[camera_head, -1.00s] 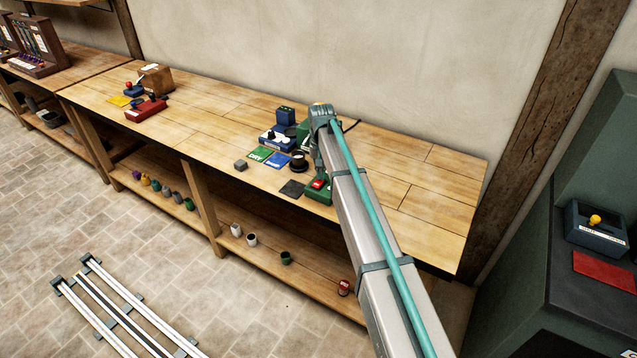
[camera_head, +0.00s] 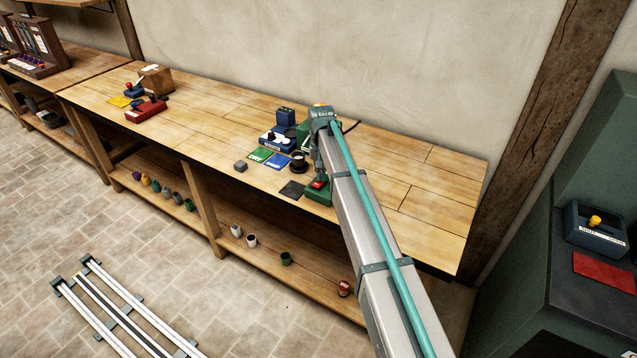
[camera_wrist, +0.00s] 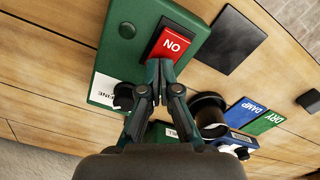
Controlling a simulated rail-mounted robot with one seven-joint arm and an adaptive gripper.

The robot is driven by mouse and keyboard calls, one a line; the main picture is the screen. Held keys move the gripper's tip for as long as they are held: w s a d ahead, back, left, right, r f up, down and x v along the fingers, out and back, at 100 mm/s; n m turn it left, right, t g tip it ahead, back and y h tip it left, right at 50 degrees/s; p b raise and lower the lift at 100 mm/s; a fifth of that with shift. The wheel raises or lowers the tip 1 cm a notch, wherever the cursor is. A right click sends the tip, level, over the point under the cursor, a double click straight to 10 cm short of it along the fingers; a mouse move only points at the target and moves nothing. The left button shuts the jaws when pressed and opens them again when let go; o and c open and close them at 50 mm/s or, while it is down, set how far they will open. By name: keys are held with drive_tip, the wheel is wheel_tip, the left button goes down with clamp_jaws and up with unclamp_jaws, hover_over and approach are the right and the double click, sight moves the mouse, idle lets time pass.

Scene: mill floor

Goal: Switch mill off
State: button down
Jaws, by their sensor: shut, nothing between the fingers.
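The mill is a green housing (camera_head: 318,197) near the front edge of the bench, and in the wrist view its green panel (camera_wrist: 110,52) fills the upper left. A red rocker switch (camera_wrist: 176,45) sits on that panel, with white letters that read "ON" seen upside down. It also shows as a small red patch in the head view (camera_head: 318,184). My gripper (camera_wrist: 159,68) is shut and empty, with its fingertips at the switch's near edge. I cannot tell whether they touch it. In the head view my arm partly hides the mill.
A dark square pad (camera_wrist: 228,40) lies beside the mill. A round black cup-like part (camera_wrist: 209,112), a blue "DAMP" card (camera_wrist: 245,111) and a green "DRY" card (camera_wrist: 269,122) are close by. A blue device (camera_head: 279,138) stands behind. The bench's right end is clear.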

drive_tip(key=shift+r+p, duration=1.35)
drive_tip(key=shift+r, duration=1.85)
